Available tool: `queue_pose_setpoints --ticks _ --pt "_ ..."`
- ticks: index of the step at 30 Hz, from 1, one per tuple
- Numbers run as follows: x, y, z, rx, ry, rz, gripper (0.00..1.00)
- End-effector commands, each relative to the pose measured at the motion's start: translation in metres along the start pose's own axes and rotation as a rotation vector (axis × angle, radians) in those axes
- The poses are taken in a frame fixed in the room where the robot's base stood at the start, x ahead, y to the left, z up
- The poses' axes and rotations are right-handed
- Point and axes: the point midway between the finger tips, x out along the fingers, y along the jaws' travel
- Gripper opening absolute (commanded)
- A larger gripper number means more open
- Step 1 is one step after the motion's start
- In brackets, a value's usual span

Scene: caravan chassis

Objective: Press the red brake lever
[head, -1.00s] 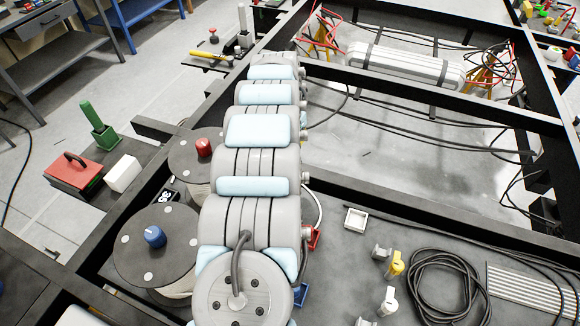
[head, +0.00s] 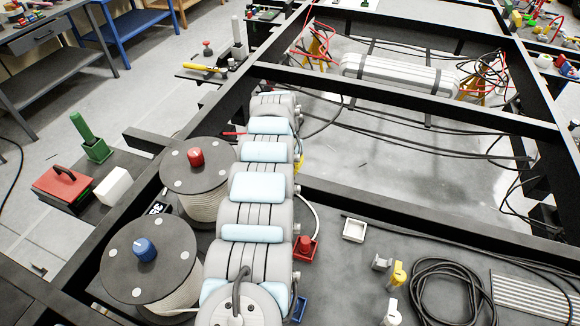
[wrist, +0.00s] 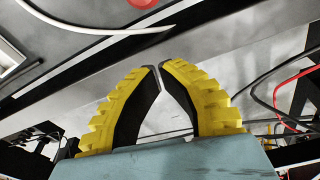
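My gripper (wrist: 160,68) shows in the wrist view as two yellow ribbed fingers with dark inner pads. The tips come together, with nothing visible between them. In the head view my arm hides most of it; a bit of yellow (head: 299,162) shows at the arm's right side. A thin red bar (head: 233,133) shows just left of my arm's far end, partly hidden behind it; I cannot tell if it is the brake lever. A small red part (wrist: 141,3) is cut off at the wrist view's top edge, above the gripper tips, apart from them.
Reels with a red knob (head: 196,157) and a blue knob (head: 145,249) stand left of my arm. Black chassis beams (head: 420,87) cross the scene. A white tank (head: 400,72) and loose cables (head: 450,285) lie right. A green lever (head: 88,134) stands far left.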

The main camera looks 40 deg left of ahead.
Motion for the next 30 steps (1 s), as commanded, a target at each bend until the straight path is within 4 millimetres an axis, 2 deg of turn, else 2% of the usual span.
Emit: queue_pose_setpoints --ticks 1,9,12,30 --pt "0.009 -0.001 0.0 0.0 0.002 -0.001 0.0" --pt "0.027 0.001 0.001 0.002 0.001 0.0 0.0" --pt "0.016 0.001 0.001 0.001 -0.002 0.001 0.0" --pt "0.012 0.0 0.012 0.0 -0.001 0.001 0.0"
